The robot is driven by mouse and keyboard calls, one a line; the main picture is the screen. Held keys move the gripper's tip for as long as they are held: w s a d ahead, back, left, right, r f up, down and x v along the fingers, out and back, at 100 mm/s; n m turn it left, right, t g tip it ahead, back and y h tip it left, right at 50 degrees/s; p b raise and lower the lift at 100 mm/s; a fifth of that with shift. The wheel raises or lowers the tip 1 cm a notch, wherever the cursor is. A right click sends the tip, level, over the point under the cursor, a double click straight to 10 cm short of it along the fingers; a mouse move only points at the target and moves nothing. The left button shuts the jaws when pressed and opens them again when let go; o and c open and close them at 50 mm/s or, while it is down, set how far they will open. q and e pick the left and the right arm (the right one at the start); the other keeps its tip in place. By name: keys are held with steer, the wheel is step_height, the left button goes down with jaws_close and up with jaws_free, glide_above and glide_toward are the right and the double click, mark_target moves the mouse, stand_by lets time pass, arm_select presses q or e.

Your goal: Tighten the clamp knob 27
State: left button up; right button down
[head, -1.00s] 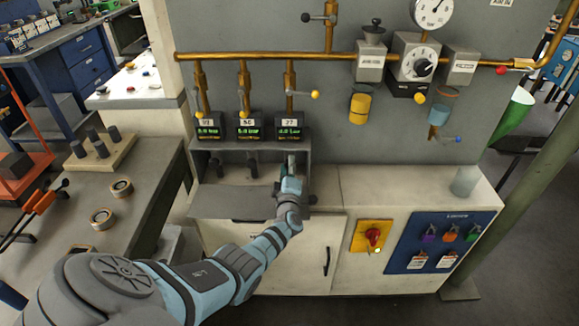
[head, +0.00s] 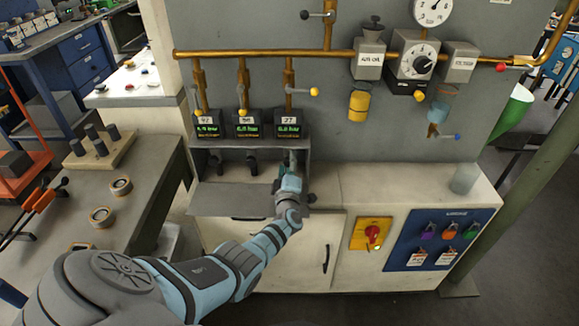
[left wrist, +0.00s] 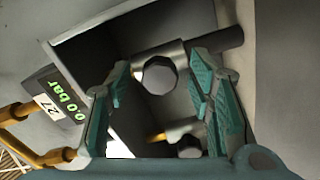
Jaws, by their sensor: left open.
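The clamp knob 27 (left wrist: 160,75) is a dark faceted knob on a grey metal fitting. In the left wrist view it lies between the two teal fingers of my left gripper (left wrist: 162,90), which is open, with gaps on both sides. In the head view my left gripper (head: 289,168) reaches into the right part of the open-fronted bay and hides this knob. The display labelled 27 (head: 288,128) is just above; its face also shows in the left wrist view (left wrist: 58,102) and reads 0.0 bar. My right gripper is not in view.
A second knob (left wrist: 190,147) sits lower in the wrist view. Two dark knobs (head: 221,164) show left of my gripper in the head view. The bay's wall (head: 307,165) stands close on the right. Brass pipes (head: 240,54) with yellow-ended levers (head: 315,92) run above.

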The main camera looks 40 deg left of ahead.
arm_select(q)
steer(key=v, duration=1.2)
